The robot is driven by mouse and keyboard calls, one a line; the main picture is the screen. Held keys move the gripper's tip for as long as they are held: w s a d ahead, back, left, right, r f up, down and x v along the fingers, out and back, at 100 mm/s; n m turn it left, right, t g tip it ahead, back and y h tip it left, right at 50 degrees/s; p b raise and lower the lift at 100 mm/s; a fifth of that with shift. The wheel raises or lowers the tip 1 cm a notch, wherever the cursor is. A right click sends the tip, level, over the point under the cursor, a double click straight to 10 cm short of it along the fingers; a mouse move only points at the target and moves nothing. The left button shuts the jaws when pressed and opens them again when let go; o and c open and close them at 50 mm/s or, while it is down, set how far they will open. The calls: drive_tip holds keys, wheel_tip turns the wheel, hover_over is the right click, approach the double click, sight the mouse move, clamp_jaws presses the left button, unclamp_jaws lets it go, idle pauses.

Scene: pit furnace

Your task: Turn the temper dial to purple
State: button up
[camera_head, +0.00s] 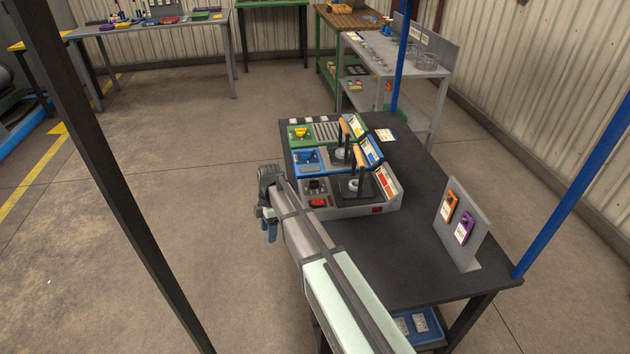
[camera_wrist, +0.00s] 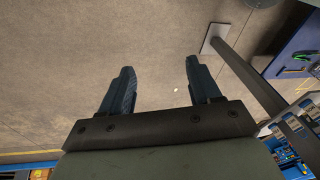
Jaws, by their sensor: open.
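A stepped control console stands on the dark table (camera_head: 432,270), with a green section (camera_head: 299,131), a blue section (camera_head: 306,157) and a grey front section (camera_head: 345,211). Two round pale fittings, (camera_head: 355,185) the nearer one, sit beside dark posts with wooden handles. I cannot tell which part is the temper dial or where it points; the marks are too small. My gripper (camera_head: 269,228) is left of the console, beyond the table's edge, touching nothing. In the wrist view, my gripper (camera_wrist: 160,66) has its fingers apart and empty, over bare floor.
An upright grey board (camera_head: 474,216) at the table's right holds an orange tag (camera_head: 450,206) and a purple tag (camera_head: 465,228). A dark post (camera_head: 100,170) and a blue post (camera_head: 580,185) frame the area. A blue tray (camera_head: 424,325) lies below the table. Floor left is clear.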

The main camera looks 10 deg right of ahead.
drive_tip(key=w+d+r+m+t, duration=0.1)
drive_tip(key=w+d+r+m, duration=0.2)
drive_tip(key=w+d+r, duration=0.6)
drive_tip(key=m+t+h, duration=0.1)
drive_tip(key=m, duration=0.2)
approach(315, 180)
wheel_tip(315, 180, down, 10)
drive_tip(key=shift+a+r, duration=0.1)
drive_tip(key=shift+a, duration=0.05)
drive_tip(key=c, duration=1)
drive_tip(key=shift+c, duration=0.2)
